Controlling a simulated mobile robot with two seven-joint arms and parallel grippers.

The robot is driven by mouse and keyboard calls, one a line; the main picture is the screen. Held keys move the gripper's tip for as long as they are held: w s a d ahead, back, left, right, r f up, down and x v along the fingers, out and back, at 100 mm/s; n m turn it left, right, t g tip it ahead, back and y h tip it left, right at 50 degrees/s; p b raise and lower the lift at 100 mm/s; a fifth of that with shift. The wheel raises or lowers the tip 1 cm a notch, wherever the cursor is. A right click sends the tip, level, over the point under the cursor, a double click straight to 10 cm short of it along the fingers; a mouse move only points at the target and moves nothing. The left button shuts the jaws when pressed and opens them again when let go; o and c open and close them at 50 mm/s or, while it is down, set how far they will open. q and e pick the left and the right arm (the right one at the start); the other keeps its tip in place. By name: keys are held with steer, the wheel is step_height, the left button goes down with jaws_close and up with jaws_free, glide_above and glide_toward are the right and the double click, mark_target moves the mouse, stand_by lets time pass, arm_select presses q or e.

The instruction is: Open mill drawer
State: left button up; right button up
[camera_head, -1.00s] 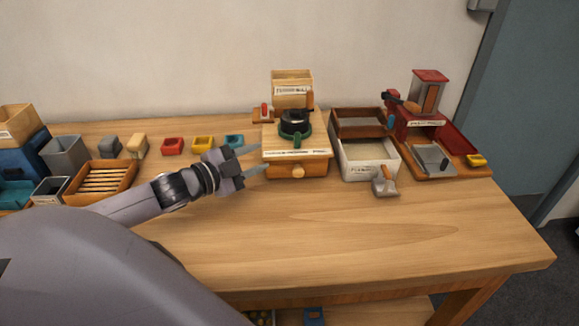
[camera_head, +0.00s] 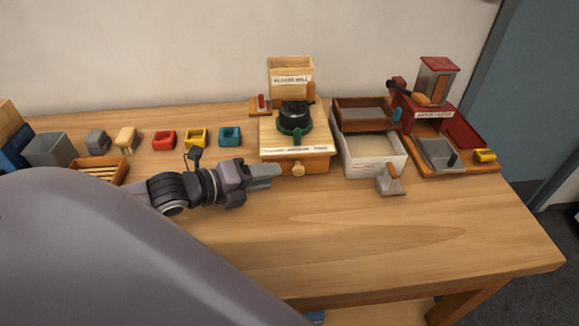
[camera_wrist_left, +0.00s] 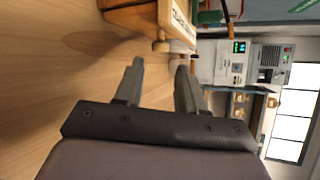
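The mill (camera_head: 268,141) is a light wooden box with a black round top in a green ring and a labelled wooden hopper (camera_head: 290,77) behind. Its drawer front (camera_head: 318,163) faces me, with a round wooden knob (camera_head: 298,169); the drawer looks closed. My left gripper (camera_head: 276,171) is just left of the knob, fingers pointing at it. In the left wrist view the gripper (camera_wrist_left: 159,65) is open and empty, and the knob (camera_wrist_left: 160,46) lies just beyond the gap between the fingertips, apart from them. My right gripper is not in view.
Right of the mill stand a white box (camera_head: 372,161) with a brown tray on it, a grey scoop (camera_head: 390,181) and a red machine (camera_head: 436,82). Red (camera_head: 164,139), yellow (camera_head: 196,138) and teal (camera_head: 230,135) small bins stand left. The front of the table (camera_head: 370,235) is clear.

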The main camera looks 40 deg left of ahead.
mark_target(294, 172)
arm_select(q)
steer(key=shift+x, duration=3.55)
jaws_close()
